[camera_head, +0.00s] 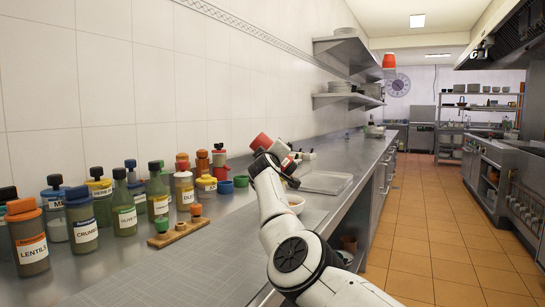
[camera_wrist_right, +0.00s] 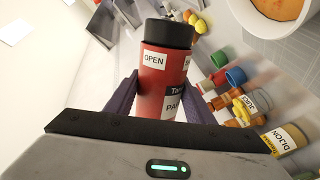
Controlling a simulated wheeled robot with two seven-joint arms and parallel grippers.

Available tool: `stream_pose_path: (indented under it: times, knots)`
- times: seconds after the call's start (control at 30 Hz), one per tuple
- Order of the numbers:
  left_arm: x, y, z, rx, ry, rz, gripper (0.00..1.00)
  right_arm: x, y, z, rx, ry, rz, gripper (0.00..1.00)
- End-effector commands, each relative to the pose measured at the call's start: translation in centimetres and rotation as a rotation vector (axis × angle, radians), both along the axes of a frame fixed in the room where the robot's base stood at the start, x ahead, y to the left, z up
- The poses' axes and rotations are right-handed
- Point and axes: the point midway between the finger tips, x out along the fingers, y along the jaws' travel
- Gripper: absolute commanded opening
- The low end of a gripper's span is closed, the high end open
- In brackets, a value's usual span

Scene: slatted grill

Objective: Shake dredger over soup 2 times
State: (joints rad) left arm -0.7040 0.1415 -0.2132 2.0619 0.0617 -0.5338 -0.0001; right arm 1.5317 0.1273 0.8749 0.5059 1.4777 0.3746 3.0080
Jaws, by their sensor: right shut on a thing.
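The red dredger (camera_wrist_right: 176,67), with a dark cap and white labels, is held between the fingers of my right gripper (camera_wrist_right: 160,92). In the head view the dredger (camera_head: 261,141) is tilted, raised above the counter, and partly hidden by my right gripper (camera_head: 266,161). A white bowl (camera_head: 296,199) stands on the counter just right of my right forearm, which hides part of it. The orange soup (camera_wrist_right: 284,6) shows in a white bowl at the top right of the wrist view, cut off by the frame. My left gripper is not in view.
Several labelled jars, including a lentils jar (camera_head: 27,238), crowd the counter's left side. A small wooden board (camera_head: 180,233) with stoppers lies before them. A grey tray (camera_head: 325,182) lies beyond the bowl. The counter front (camera_head: 150,280) is clear.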

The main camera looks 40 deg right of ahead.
Motion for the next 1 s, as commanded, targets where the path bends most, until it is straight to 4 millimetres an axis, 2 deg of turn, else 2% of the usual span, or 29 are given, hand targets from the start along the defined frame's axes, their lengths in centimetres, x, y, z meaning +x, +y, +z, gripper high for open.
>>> stream_pose_path:
  times: [0.27,0.5,0.7,1.0]
  knots:
    - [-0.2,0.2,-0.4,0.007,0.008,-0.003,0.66,0.0,0.0,0.1,-0.006,0.004,0.0,0.19]
    - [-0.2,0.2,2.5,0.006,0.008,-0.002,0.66,0.0,0.0,1.8,-0.216,0.209,0.0,0.19]
    - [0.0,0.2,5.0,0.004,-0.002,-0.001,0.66,0.0,0.0,2.4,-0.399,0.388,0.0,0.19]
    - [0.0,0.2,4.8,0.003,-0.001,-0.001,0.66,0.0,0.0,2.0,-0.432,0.42,0.0,0.19]
